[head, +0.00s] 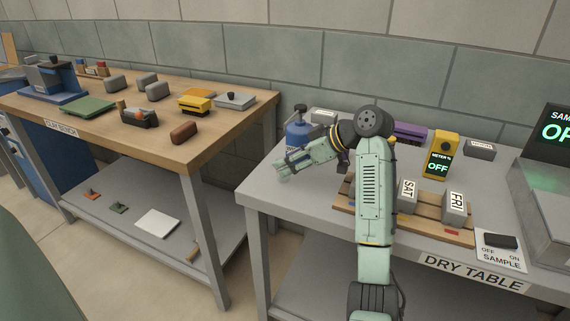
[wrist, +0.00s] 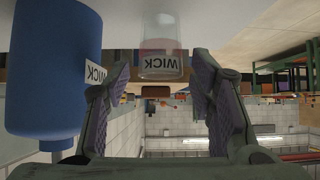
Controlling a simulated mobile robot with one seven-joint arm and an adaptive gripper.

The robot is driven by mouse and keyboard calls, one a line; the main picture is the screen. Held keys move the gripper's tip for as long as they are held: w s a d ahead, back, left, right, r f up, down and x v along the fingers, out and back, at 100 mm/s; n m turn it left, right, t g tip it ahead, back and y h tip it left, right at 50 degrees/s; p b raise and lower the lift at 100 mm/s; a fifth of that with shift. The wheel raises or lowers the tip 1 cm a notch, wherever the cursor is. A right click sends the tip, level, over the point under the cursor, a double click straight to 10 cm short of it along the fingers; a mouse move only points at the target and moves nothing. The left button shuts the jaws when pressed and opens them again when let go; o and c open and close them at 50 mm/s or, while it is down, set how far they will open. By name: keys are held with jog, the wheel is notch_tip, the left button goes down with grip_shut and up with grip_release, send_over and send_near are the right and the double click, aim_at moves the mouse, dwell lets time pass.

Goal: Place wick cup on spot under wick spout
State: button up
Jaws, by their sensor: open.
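The wick cup (wrist: 160,66) is a clear cup with a WICK label, standing on the grey table. The wrist view shows it upside down, ahead of and between my fingertips. My gripper (wrist: 161,78) is open, its two purple-padded fingers apart with gaps to the cup. In the head view my gripper (head: 283,168) is low over the table's left end, and the cup is hard to make out there. The blue wick bottle (head: 300,136) stands just behind my gripper. In the wrist view this bottle (wrist: 50,70) is close on the left. Its spout and the spot under it are not clear.
The dry table (head: 262,192) also holds a wooden pallet (head: 429,228) with SAT (head: 407,195) and FRI (head: 453,202) bricks, and a yellow meter (head: 441,152). A wooden bench (head: 180,108) with bricks and tools stands left, across a gap. The table's front left corner is clear.

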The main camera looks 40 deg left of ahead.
jog(key=b+v, duration=0.1)
jog(key=v, duration=0.9)
